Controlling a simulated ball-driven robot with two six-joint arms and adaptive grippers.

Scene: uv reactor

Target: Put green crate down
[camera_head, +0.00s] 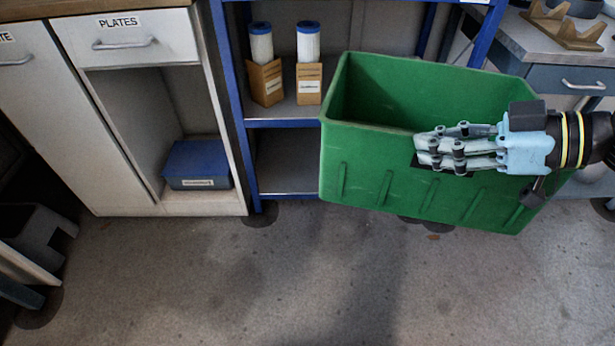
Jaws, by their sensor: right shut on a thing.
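The green crate (365,165) is in the right half of the head view, open side up and slightly tilted. It appears held in the air in front of the blue shelf unit, above the floor. Its inside looks empty as far as I can see; the bottom is hidden. My right gripper (428,150) comes in from the right and is shut on the crate, its fingers lying across the front wall near a dark handle slot. My left gripper is not in view.
The grey floor (300,285) in front is clear. The blue shelf unit (285,122) holds two filter cartridges in cardboard holders. A white cabinet (125,45) with a "PLATES" drawer and a blue box (198,165) stand left. A workbench (560,50) is at the right.

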